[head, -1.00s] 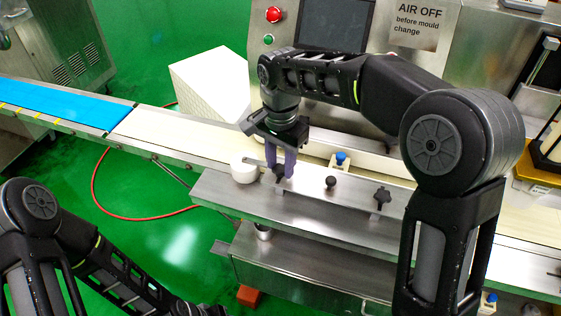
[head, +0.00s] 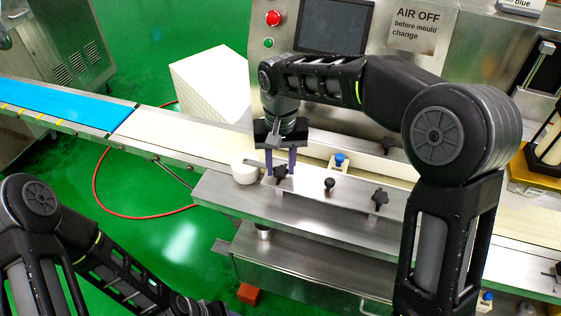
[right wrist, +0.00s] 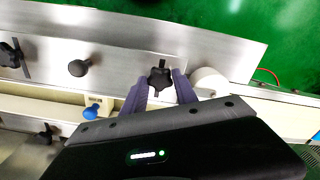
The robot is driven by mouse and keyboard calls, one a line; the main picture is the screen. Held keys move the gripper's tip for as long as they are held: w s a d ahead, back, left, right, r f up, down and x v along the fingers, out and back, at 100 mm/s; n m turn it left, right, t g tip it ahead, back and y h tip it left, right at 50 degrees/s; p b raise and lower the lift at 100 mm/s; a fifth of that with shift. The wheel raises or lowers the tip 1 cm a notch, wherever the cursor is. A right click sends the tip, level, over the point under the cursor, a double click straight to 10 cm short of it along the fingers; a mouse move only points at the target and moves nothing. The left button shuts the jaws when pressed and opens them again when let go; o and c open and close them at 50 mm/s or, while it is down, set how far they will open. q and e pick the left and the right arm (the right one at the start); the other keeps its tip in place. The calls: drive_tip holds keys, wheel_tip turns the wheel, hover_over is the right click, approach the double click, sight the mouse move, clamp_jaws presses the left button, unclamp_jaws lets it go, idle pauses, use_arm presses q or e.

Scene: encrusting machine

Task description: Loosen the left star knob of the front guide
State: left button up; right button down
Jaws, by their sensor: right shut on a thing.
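The front guide (head: 345,197) is a long metal plate along the near side of the conveyor. Its left star knob (head: 280,172) is black and lobed, and it also shows in the right wrist view (right wrist: 159,80). My right gripper (head: 280,170) points down with its purple-grey fingers on either side of this knob, shut on it. In the right wrist view the fingers (right wrist: 160,88) flank the knob. A second star knob (head: 380,197) stands farther right on the guide. My left arm is at the lower left; its gripper (head: 205,308) is barely visible at the bottom edge.
A round black knob (head: 330,184) stands between the star knobs. A white cylinder (head: 244,171) sits just left of the gripped knob. A blue-topped knob (head: 340,160) is behind the guide. The machine's screen (head: 335,25) rises behind my right arm.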

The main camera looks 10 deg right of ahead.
drive_tip(key=n+p, duration=0.1)
drive_tip(key=n, duration=0.3)
drive_tip(key=shift+n, duration=0.3)
drive_tip(key=n, duration=0.3)
drive_tip(key=shift+r+n+p, duration=0.1)
drive_tip(key=shift+n+p, duration=0.2)
drive_tip(key=shift+n, duration=0.1)
drive_tip(key=n, duration=0.3)
drive_tip(key=shift+n+p, duration=0.3)
drive_tip(key=shift+p, duration=0.05)
drive_tip(key=shift+n+p, duration=0.4)
drive_tip(key=shift+n, duration=1.5)
drive_tip(key=c, duration=1)
unclamp_jaws()
drive_tip(key=shift+o, duration=0.2)
